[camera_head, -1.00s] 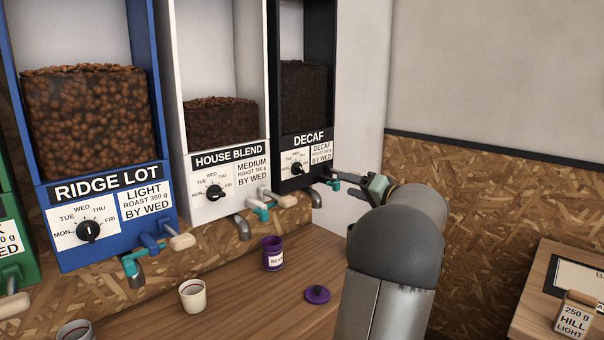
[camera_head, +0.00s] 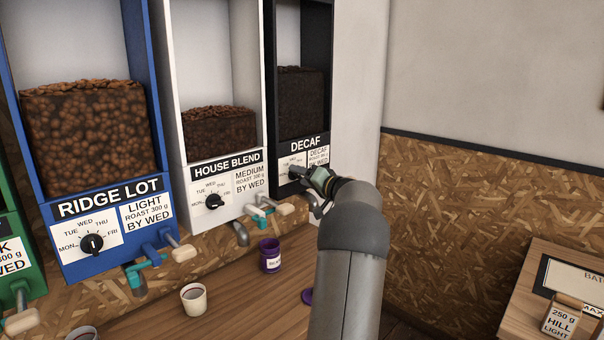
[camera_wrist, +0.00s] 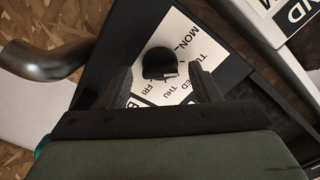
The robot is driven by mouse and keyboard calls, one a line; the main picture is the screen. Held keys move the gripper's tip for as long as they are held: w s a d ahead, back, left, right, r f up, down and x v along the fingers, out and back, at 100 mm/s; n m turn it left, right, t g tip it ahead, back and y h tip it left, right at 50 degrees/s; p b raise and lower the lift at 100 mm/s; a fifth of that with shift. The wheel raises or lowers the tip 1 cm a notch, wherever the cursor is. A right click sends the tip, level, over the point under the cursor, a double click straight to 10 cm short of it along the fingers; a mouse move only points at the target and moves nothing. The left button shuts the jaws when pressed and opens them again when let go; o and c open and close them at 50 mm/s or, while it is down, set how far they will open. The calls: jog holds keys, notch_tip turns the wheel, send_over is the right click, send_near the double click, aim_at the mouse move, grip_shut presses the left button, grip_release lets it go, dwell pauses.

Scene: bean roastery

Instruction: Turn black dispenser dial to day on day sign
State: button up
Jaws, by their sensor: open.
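The black decaf dispenser (camera_head: 304,110) stands at the right end of the row. Its front sign reads "DECAF" and "BY WED". Its dial is mostly hidden behind my gripper in the head view. In the wrist view the black round dial (camera_wrist: 159,63) sits on a white plate (camera_wrist: 178,45) marked MON to FRI; its pointer direction is hard to tell. My gripper (camera_head: 303,172) is at the dial plate. In the wrist view my gripper (camera_wrist: 160,85) is open, with one finger on each side of the dial; I cannot tell whether they touch it.
The house blend dispenser (camera_head: 227,170) and ridge lot dispenser (camera_head: 118,225) stand to the left. A grey spout (camera_wrist: 45,60) is near my gripper. A purple tin (camera_head: 270,256), white cup (camera_head: 194,299) and purple lid (camera_head: 307,296) are on the counter below.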

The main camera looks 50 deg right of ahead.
jog(key=shift+w, duration=0.15)
jog(key=shift+c, duration=0.3)
jog(key=c, duration=0.9)
